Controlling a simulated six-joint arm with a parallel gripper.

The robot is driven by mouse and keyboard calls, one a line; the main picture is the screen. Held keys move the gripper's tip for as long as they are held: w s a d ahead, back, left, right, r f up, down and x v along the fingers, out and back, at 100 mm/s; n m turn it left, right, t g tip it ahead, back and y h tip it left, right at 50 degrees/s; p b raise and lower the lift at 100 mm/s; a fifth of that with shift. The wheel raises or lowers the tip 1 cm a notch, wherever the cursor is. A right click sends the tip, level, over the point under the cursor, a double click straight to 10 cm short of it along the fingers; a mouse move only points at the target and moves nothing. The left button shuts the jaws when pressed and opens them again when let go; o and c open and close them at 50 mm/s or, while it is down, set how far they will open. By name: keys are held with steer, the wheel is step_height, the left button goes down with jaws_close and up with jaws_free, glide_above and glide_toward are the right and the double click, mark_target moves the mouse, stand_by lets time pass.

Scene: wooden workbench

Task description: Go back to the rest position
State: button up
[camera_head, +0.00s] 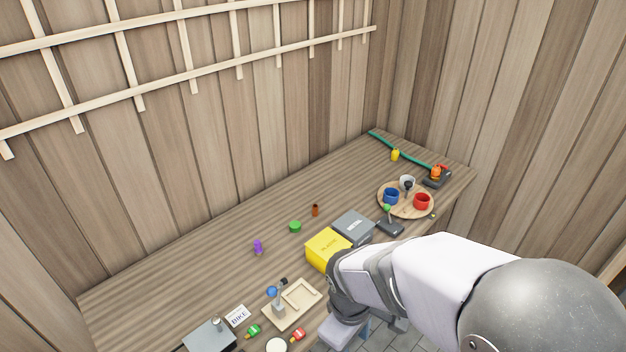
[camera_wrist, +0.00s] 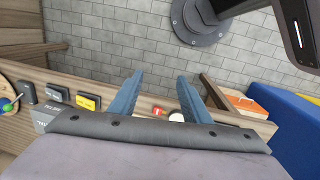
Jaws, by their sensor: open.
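My gripper shows in the wrist view (camera_wrist: 160,90), its two blue fingers apart with nothing held between them. Past the fingers I see the bench's front edge and a grey brick floor. In the head view, my arm reaches in from the lower right. Its wrist hangs at the bench's front edge, in front of the yellow box (camera_head: 327,250), and hides part of the bench there. The fingers are mostly hidden in that view.
The wooden bench (camera_head: 190,270) holds a grey box (camera_head: 353,227), a round wooden tray (camera_head: 393,211) with blue, red and white cups, a beige tray (camera_head: 312,303), a "BIKE" card (camera_head: 238,316) and a green item (camera_head: 295,226). The bench's back left is clear.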

steer(key=s+d+m+y, duration=0.1)
steer(key=s+d+m, duration=0.3)
steer(key=d+m, duration=0.3)
steer(key=shift+s+r+m+g, duration=0.25)
steer(key=shift+r+m, duration=0.2)
steer(key=shift+m, duration=0.85)
